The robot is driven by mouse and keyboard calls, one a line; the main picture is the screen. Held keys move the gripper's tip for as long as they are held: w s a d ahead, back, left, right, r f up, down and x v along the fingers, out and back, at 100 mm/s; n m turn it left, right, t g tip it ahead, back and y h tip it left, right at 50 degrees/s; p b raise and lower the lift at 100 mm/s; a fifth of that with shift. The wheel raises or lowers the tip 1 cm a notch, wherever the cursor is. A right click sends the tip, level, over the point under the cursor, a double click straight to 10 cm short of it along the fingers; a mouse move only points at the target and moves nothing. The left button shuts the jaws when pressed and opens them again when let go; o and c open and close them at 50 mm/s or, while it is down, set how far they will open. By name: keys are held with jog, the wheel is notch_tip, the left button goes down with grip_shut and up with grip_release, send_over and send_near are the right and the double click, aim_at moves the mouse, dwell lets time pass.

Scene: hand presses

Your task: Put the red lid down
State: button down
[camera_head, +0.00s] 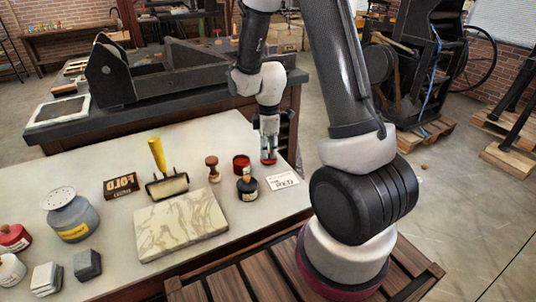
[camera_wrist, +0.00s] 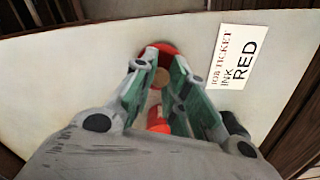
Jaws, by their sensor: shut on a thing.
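The red lid (camera_head: 268,161) is at the fingertips of my gripper (camera_head: 268,152), low over the right end of the pale table. My gripper is shut on it and points down. I cannot tell whether the lid touches the tabletop. In the wrist view the lid (camera_wrist: 168,48) shows as a red rim at the fingertips (camera_wrist: 166,68), partly hidden by the fingers. The red ink tin (camera_head: 241,164) stands open just left of the lid. Part of the tin (camera_wrist: 157,124) shows between the fingers in the wrist view.
A "RED" job ticket (camera_head: 282,181) lies in front of the lid. The table's right edge is close behind the gripper.

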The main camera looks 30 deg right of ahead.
aim_at(269, 151)
jog(key=shift+f, duration=0.9)
jog(key=c, duration=1.4)
grip_release()
jog(key=shift+f, duration=0.1)
jog(key=shift+c, duration=0.2)
jog(key=s+r+m+t, duration=0.1)
jog(key=s+r+m, duration=0.25)
jog(key=r, duration=0.85)
jog(key=s+r+m+t, duration=0.15)
jog(key=s+r, duration=0.25)
jog(key=r, duration=0.7)
jog(key=s+r+m+t, duration=0.1)
jog(key=s+r+m, duration=0.1)
jog(key=s+m, duration=0.2)
jog(key=s+d+r+m, duration=0.1)
jog(key=s+r+m, duration=0.2)
jog(key=s, duration=0.6)
jog(key=shift+d+r+m+t, duration=0.2)
jog(key=shift+r+m+t, duration=0.15)
jog(key=shift+m, duration=0.45)
jog(key=shift+s, duration=0.1)
